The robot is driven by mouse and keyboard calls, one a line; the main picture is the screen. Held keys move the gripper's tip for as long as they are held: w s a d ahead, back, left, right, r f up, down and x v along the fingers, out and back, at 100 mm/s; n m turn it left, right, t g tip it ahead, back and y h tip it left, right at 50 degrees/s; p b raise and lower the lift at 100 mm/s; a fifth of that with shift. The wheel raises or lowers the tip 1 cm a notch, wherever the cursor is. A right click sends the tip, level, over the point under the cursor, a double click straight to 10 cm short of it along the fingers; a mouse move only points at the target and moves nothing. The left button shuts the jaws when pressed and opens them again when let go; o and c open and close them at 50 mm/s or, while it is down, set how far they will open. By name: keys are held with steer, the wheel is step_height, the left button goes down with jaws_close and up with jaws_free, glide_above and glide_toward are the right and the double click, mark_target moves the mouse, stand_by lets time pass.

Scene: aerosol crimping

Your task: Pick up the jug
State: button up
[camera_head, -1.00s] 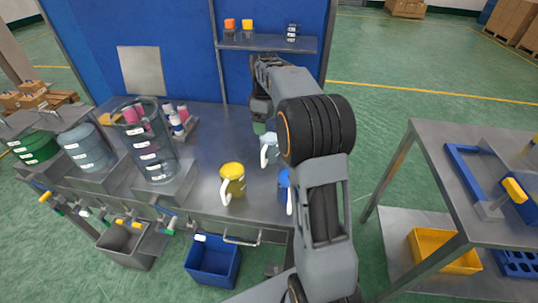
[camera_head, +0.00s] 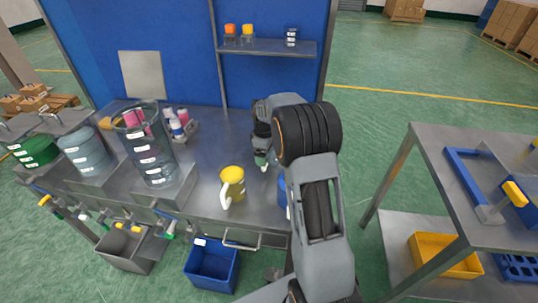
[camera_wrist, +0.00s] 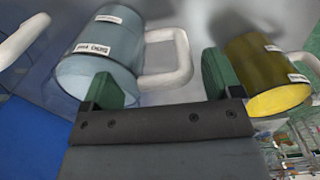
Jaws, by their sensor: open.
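Three jugs stand on the steel bench. The pale blue-grey jug (camera_wrist: 103,50) with white labels is close in the wrist view, and its white handle (camera_wrist: 178,58) lies between my fingers. In the head view my arm hides most of it. The yellow jug (camera_head: 232,183) is nearer the front edge and also shows at the right of the wrist view (camera_wrist: 262,75). The blue jug (camera_head: 283,192) is partly behind my arm; in the wrist view blue shows at the lower left. My gripper (camera_wrist: 160,82) is open, its green fingers on either side of the pale jug's handle.
Clear cylinders, including a tall one (camera_head: 148,145), stand on the left of the bench, with pink and white bottles (camera_head: 177,122) behind. A blue wall panel with a shelf (camera_head: 268,47) rises at the back. A blue bin (camera_head: 212,262) sits below the front edge. A second table is at right.

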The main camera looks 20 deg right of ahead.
steer(key=shift+f, duration=0.4)
steer(key=shift+r, duration=0.1)
steer(key=c, duration=1.2)
step_height(320, 180, up, 10)
steer(key=shift+c, duration=0.2)
